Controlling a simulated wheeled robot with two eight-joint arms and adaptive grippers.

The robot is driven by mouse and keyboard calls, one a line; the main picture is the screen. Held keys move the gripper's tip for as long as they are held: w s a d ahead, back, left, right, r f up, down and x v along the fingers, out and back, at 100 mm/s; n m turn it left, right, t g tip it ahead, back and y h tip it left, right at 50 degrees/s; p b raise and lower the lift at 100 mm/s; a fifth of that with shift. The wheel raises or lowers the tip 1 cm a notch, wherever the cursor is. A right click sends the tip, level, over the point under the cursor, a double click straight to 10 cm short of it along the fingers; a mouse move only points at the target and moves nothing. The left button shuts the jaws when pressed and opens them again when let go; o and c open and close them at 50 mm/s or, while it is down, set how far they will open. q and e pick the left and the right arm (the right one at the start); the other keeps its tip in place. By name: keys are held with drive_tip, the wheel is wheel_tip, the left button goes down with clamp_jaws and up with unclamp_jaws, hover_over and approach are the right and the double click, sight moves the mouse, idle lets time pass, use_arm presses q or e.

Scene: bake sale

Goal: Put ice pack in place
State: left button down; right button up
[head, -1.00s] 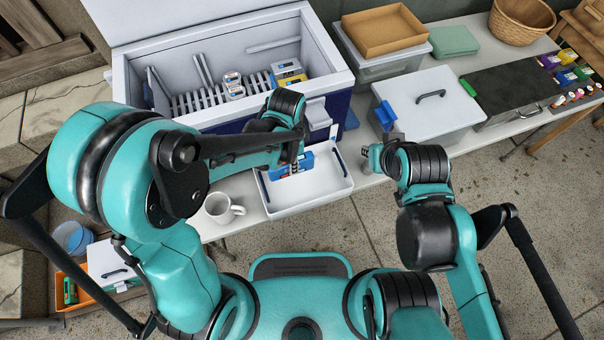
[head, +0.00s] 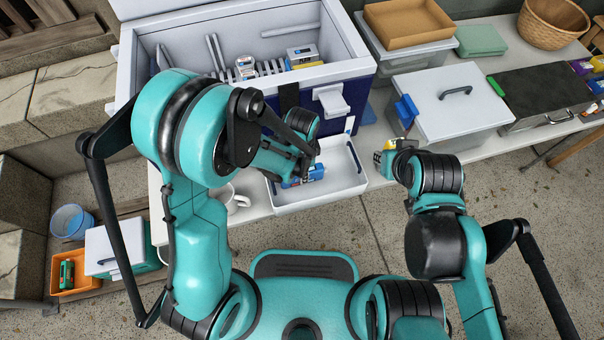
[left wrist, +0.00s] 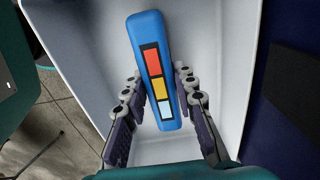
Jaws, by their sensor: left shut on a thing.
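A blue ice pack (left wrist: 148,35) with red, yellow and pale squares lies between the fingers of my left gripper (left wrist: 159,78) in the left wrist view. The gripper is shut on it. In the head view the ice pack (head: 312,174) shows at the white tray (head: 345,187), partly hidden by my left wrist. Whether it touches the tray floor is unclear. The open cooler (head: 345,70) stands behind, with a slotted rack inside. My right gripper (head: 384,160) is right of the tray; a small yellow and teal patch shows at its tip, and its jaws are unclear.
A white lidded box (head: 440,90) with a blue clip stands right of the tray. A white mug (head: 238,202) is left of the tray. Small cartons (head: 302,56) sit in the cooler. A wicker basket (head: 553,25) is at the far right.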

use_arm(q)
drive_tip(key=shift+f, duration=0.2)
drive_tip(key=shift+f, duration=0.1)
drive_tip(key=c, duration=1.2)
unclamp_jaws()
wheel_tip(320, 180, up, 12)
drive_tip(key=p, duration=0.5)
